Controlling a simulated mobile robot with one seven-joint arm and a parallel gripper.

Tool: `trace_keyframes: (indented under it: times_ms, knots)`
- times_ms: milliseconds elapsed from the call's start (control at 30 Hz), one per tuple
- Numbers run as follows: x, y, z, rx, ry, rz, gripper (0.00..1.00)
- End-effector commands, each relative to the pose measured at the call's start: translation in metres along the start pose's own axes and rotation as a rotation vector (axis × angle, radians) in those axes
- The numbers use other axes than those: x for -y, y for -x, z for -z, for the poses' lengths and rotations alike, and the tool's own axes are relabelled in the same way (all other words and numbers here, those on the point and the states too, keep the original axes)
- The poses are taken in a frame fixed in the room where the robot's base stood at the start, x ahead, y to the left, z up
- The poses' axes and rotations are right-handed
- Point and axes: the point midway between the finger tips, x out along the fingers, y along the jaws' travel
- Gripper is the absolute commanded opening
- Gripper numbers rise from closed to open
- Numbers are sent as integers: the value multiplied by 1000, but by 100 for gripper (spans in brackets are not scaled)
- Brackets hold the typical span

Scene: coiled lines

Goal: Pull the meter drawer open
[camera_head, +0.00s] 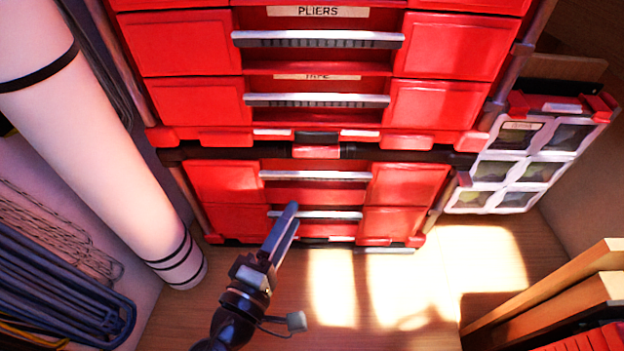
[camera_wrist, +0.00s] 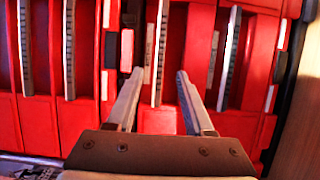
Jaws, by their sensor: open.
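A red drawer cabinet fills the back, with grey bar handles. I cannot read a meter label in either view. The lower unit has an upper handle (camera_head: 315,175) and a second handle (camera_head: 316,214) below it. My gripper (camera_head: 291,207) is open and empty in front of the lower unit, overlapping the second handle in the head view. In the wrist view, turned sideways, one upright handle (camera_wrist: 160,45) lies between the fingers of my gripper (camera_wrist: 158,74). It looks like the lower unit's upper handle. I cannot tell whether the fingers touch it.
Drawers labelled PLIERS (camera_head: 318,11) and TAPE (camera_head: 317,77) are above. A white tube (camera_head: 95,130) leans at left beside coiled blue lines (camera_head: 60,270). A white-framed organiser (camera_head: 520,165) stands at right. Wooden boards (camera_head: 550,295) are at lower right. Sunlit floor (camera_head: 400,290) is clear.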

Motion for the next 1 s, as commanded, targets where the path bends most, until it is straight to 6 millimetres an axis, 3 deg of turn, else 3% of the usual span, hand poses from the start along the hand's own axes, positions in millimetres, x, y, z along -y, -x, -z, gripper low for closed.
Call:
trace_keyframes:
  times_ms: [200, 400, 833, 867, 1000]
  knots:
    - [-1, -48, 0, 3, -2, -2, 52]
    - [0, -77, -1, 2, 0, -1, 52]
    - [0, -88, 0, 1, -1, 0, 52]
    - [0, -88, 0, 1, -1, 0, 51]
    - [0, -88, 0, 0, -1, 0, 26]
